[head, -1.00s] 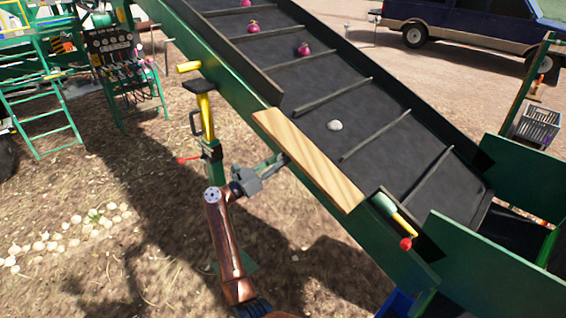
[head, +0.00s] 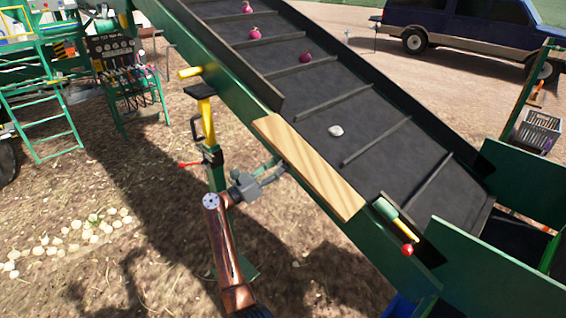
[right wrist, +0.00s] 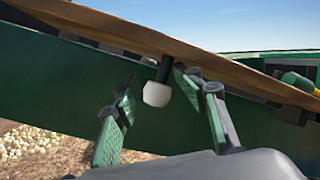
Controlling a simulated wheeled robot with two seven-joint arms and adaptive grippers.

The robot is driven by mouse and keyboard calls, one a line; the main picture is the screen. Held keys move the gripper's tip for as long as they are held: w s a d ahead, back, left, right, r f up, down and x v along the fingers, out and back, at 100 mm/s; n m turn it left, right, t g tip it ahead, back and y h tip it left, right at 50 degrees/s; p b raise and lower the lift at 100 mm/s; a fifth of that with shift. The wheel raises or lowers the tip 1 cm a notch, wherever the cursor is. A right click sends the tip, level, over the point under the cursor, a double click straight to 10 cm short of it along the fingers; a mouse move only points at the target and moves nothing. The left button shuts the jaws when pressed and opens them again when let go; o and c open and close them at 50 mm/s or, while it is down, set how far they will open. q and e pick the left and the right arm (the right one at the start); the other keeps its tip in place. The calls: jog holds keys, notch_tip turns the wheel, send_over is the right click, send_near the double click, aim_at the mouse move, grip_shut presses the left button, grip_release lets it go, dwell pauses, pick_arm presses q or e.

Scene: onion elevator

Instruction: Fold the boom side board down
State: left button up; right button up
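The boom side board (head: 308,165) is a pale wooden plank along the near edge of the green conveyor boom. In the right wrist view the board (right wrist: 165,38) shows from below as a brown strip, with a white knob (right wrist: 157,94) hanging from it on a short dark stem. My right gripper (head: 280,172) is on the near side of the boom, just below the board's edge. In the right wrist view the right gripper (right wrist: 168,115) is open, with a finger on either side of the knob and gaps between. My left gripper is not in view.
The dark belt (head: 385,140) carries several red onions and a white one (head: 336,131). A yellow-handled stand (head: 207,125) is left of my right arm. Onions lie on the ground at left.

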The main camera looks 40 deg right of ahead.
jog(key=v, duration=1.2)
jog(key=shift+d+r, duration=0.1)
jog(key=shift+r, duration=0.05)
